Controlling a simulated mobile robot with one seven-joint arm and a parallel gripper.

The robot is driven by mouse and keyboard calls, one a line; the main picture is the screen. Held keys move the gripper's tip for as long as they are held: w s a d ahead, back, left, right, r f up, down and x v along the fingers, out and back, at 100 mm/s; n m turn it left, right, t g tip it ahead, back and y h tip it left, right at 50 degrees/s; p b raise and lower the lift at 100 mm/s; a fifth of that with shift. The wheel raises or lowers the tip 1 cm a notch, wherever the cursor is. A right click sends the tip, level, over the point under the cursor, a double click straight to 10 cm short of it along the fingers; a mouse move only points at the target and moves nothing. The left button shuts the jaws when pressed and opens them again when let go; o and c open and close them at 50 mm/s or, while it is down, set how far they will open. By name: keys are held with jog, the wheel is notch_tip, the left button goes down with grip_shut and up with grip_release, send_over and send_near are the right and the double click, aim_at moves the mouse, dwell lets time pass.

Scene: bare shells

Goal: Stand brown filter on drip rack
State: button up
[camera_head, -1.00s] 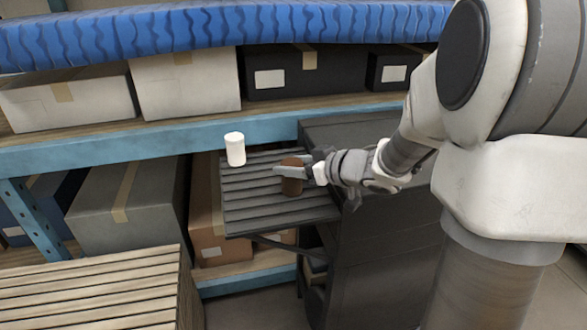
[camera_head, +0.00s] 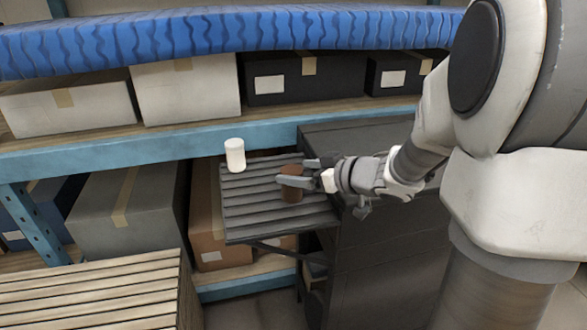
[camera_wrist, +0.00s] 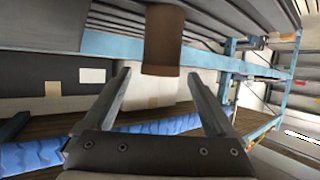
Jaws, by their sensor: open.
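The brown filter (camera_head: 292,193) is a short dark brown cylinder. It stands upright on the slatted grey drip rack (camera_head: 245,208), toward the rack's right side. My gripper (camera_head: 299,172) reaches in from the right with its fingers spread at the filter; the near finger hides part of its side. In the wrist view the filter (camera_wrist: 163,42) appears upside down, beyond and between the open fingertips of my gripper (camera_wrist: 159,74), with nothing held. Gaps show on both sides of it. The rack (camera_wrist: 205,22) also shows there.
A white cylinder (camera_head: 235,155) stands at the rack's back left corner. A dark cabinet (camera_head: 390,250) adjoins the rack on the right. Blue-edged shelving (camera_head: 150,141) with boxes runs behind. A slatted wooden crate (camera_head: 95,285) stands at the front left.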

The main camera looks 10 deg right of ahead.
jog(key=p+v, duration=0.2)
jog(key=v, duration=0.7)
jog(key=shift+s+d+p, duration=0.2)
jog(key=shift+s+p, duration=0.05)
jog(key=shift+p, duration=0.05)
jog(key=shift+r, duration=0.15)
